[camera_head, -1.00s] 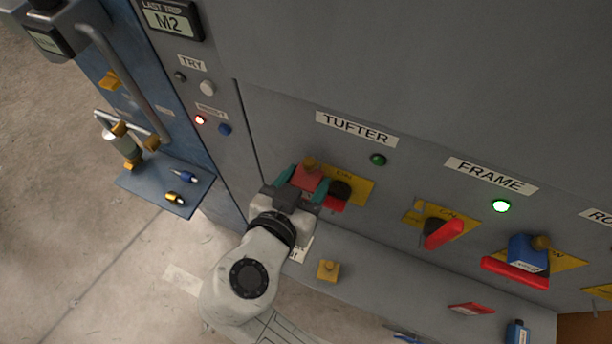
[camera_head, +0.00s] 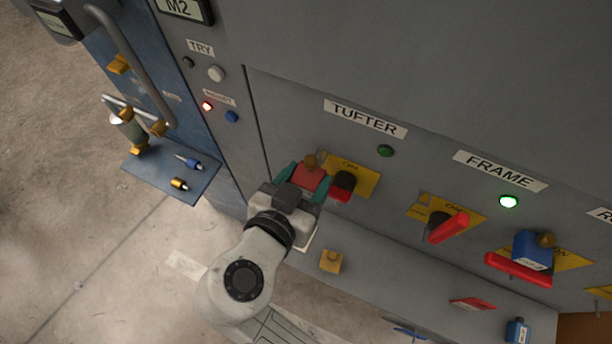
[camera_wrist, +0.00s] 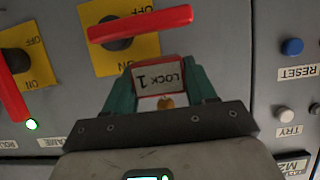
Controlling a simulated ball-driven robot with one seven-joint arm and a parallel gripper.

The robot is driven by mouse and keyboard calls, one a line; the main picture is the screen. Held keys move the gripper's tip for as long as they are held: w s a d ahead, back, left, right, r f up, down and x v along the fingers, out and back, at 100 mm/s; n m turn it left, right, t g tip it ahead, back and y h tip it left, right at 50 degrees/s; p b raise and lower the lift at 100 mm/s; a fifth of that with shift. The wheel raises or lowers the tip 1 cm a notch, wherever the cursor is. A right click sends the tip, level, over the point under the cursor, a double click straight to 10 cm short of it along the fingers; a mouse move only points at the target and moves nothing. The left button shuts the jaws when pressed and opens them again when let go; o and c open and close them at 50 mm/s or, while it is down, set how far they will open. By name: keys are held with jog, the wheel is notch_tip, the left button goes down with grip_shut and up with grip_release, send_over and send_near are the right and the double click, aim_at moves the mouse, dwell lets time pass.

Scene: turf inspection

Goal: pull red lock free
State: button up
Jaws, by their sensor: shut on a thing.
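The red lock (camera_head: 308,176) is between the teal fingers of my gripper (camera_head: 304,184) at the TUFTER station. In the wrist view the lock (camera_wrist: 160,80) shows a white label reading LOCK 1, and my gripper (camera_wrist: 162,92) is shut on its sides. A brass-coloured piece shows at the lock's end. The TUFTER switch has a red handle (camera_wrist: 140,24) on a yellow plate (camera_wrist: 112,58). The handle lies just beyond the lock. Whether the lock's shackle still passes through the switch is hidden.
To the right are the FRAME switch (camera_head: 447,226) with a red handle and another switch with a blue lock (camera_head: 532,250). A ledge below holds a yellow block (camera_head: 331,261) and a red tag (camera_head: 472,304). A blue shelf (camera_head: 150,172) is at the left.

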jog(key=shift+s+a, duration=0.3)
jog(key=shift+s, duration=0.45)
jog(key=shift+s+a, duration=0.25)
jog(key=shift+s, duration=0.55)
jog(key=shift+s+a, duration=0.3)
jog(key=shift+s, duration=0.45)
